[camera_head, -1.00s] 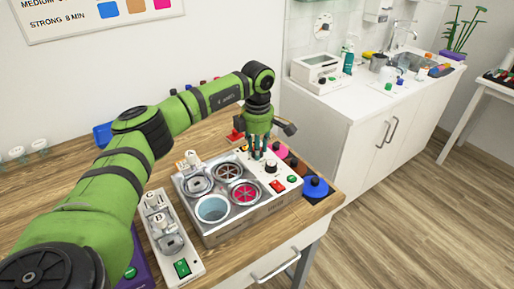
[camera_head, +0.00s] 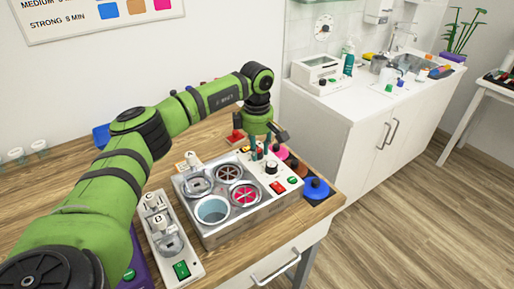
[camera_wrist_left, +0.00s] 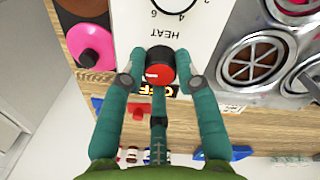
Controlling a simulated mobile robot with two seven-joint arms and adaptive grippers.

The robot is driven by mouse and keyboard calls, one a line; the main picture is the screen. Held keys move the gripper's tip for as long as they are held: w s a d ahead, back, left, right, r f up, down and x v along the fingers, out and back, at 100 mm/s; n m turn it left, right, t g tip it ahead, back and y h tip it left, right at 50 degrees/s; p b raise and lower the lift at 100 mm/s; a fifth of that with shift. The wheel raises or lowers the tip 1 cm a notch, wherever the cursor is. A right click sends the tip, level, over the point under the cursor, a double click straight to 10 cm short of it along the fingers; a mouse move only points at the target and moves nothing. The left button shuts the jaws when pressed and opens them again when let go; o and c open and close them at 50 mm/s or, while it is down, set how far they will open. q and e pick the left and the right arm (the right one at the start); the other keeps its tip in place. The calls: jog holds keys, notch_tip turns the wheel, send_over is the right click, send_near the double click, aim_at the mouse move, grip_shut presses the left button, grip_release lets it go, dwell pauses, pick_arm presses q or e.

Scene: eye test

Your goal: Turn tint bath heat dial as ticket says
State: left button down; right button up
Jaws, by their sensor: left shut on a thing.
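The tint bath (camera_head: 188,203) is a metal unit on the wooden bench with several round wells and a white control panel (camera_head: 291,181). A dark dial (camera_head: 271,167) with a scale stands on that panel. The left wrist view shows the HEAT lettering (camera_wrist_left: 165,33) and part of its scale, with 4 and 6; the rest is cut off. My left gripper (camera_head: 258,153) is at the panel's far end, pointing down. In the wrist view its fingers are shut on a black knob with a red face (camera_wrist_left: 159,67), beside the lettering. I cannot tell its setting.
Blue (camera_head: 316,188) and pink (camera_head: 281,152) lidded pots stand close by. A white switch unit (camera_head: 168,236) stands left of the bath. A wall chart (camera_head: 95,12) hangs behind.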

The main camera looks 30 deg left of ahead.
aim_at(259, 152)
pick_arm(q)
jog(key=shift+d, duration=0.2)
jog(key=c, duration=0.9)
grip_release()
jog(key=shift+d, duration=0.1)
jog(key=shift+r, duration=0.45)
notch_tip(259, 152, up, 11)
jog(key=shift+s+r, duration=0.1)
jog(key=shift+s, duration=0.05)
